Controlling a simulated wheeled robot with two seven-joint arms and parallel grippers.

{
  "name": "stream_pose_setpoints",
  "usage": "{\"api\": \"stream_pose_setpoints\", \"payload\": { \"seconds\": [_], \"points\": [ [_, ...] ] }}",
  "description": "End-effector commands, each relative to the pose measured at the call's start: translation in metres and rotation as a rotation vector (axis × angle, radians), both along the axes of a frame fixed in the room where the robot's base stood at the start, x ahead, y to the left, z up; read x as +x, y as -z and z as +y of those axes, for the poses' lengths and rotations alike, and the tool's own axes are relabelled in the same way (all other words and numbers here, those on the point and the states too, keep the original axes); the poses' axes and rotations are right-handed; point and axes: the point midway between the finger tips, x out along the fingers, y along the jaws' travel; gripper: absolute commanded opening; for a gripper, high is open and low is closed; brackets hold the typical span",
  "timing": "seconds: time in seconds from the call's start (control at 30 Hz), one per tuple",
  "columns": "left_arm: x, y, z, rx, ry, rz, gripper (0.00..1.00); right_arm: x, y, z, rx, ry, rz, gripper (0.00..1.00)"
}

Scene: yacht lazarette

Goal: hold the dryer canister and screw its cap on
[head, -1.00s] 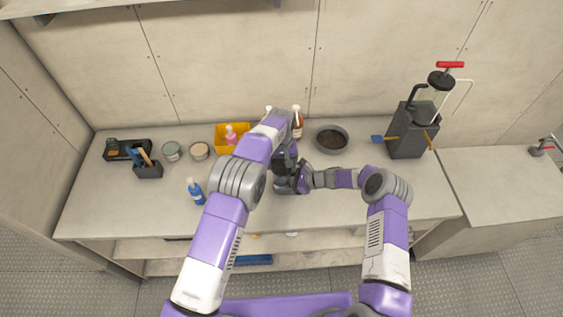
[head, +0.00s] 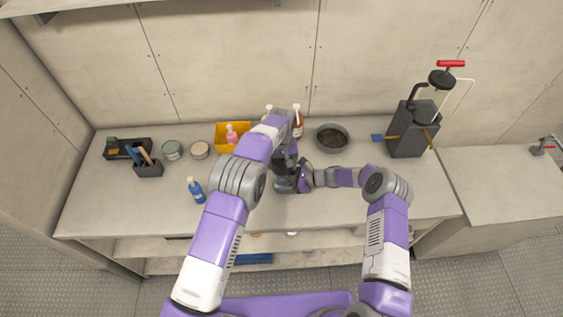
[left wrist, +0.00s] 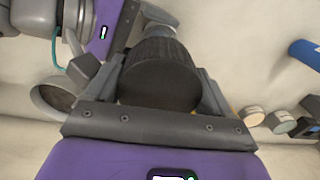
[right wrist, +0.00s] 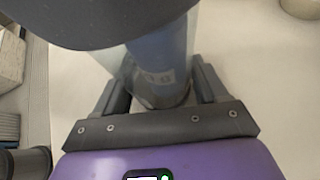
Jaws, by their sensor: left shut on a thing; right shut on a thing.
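The dark ribbed cap (left wrist: 160,75) sits between the fingers of my left gripper (left wrist: 165,90), which is shut on it. The dryer canister (right wrist: 165,60) is a clear, bluish cylinder in the right wrist view. My right gripper (right wrist: 162,88) is shut around it. The cap (right wrist: 110,20) also shows as a dark disc over the canister's upper end. In the left wrist view, a pale part of the canister (left wrist: 160,18) shows beyond the cap. Whether the threads are engaged cannot be seen. In the head view my arms mostly hide both parts.
On the bench (head: 245,215) stand a blue bottle (head: 195,190), a yellow bin (head: 222,146) with a pink bottle, a brown bottle (head: 298,122) and a grey bowl (head: 332,148). Two tins stand left. A dark tank (head: 408,130) stands right. The front left is clear.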

Motion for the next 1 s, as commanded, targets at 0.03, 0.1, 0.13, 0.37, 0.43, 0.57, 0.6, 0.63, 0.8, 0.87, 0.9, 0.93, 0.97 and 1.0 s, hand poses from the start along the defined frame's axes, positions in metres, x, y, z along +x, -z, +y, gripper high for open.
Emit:
{"api": "stream_pose_setpoints", "payload": {
  "seconds": [0.03, 0.1, 0.13, 0.37, 0.43, 0.57, 0.6, 0.63, 0.8, 0.87, 0.9, 0.93, 0.97, 1.0],
  "points": [
    [0.0, -0.004, -0.003, -0.005, 0.002, -0.002, 0.53, 0.0, -0.001, 0.001, 0.0, -0.001, -0.002, 0.48],
    [0.0, -0.007, -0.003, -0.005, 0.002, -0.003, 0.53, 0.0, -0.001, 0.001, 0.001, -0.002, -0.002, 0.48],
    [0.0, -0.008, -0.003, -0.005, 0.002, -0.003, 0.53, 0.0, -0.001, 0.001, 0.001, -0.002, -0.002, 0.48],
    [0.0, -0.016, -0.002, -0.003, 0.001, -0.003, 0.53, 0.0, -0.001, 0.001, 0.001, 0.0, -0.001, 0.48],
    [0.0, -0.017, -0.001, -0.003, 0.001, -0.003, 0.53, 0.0, -0.001, 0.001, 0.001, 0.0, -0.001, 0.48],
    [0.0, -0.017, -0.001, -0.002, 0.001, -0.003, 0.53, 0.0, -0.001, 0.001, 0.001, 0.0, -0.001, 0.48],
    [0.0, -0.017, -0.001, -0.002, 0.001, -0.003, 0.53, 0.0, -0.001, 0.001, 0.001, 0.0, 0.0, 0.48],
    [0.0, -0.017, -0.001, -0.002, 0.001, -0.003, 0.53, 0.0, -0.001, 0.001, 0.001, 0.0, 0.0, 0.77],
    [0.001, -0.017, -0.001, -0.002, 0.001, -0.003, 0.53, 0.0, 0.0, 0.0, 0.001, 0.0, 0.0, 1.0],
    [0.001, -0.017, -0.001, -0.002, 0.001, -0.003, 0.53, 0.0, 0.0, 0.0, 0.001, 0.0, 0.0, 1.0],
    [0.001, -0.017, -0.001, -0.002, 0.0, -0.003, 0.53, 0.0, 0.0, 0.0, 0.001, 0.0, 0.0, 1.0],
    [0.001, -0.017, -0.001, -0.002, 0.0, -0.003, 0.53, 0.0, 0.0, 0.0, 0.0, 0.0, 0.0, 1.0],
    [0.001, -0.017, -0.001, -0.002, 0.0, -0.003, 0.53, 0.0, 0.0, 0.0, 0.0, 0.0, 0.0, 1.0],
    [0.001, -0.017, -0.001, -0.002, 0.0, -0.003, 0.53, 0.0, 0.0, 0.0, 0.0, 0.0, 0.0, 1.0]
  ]
}}
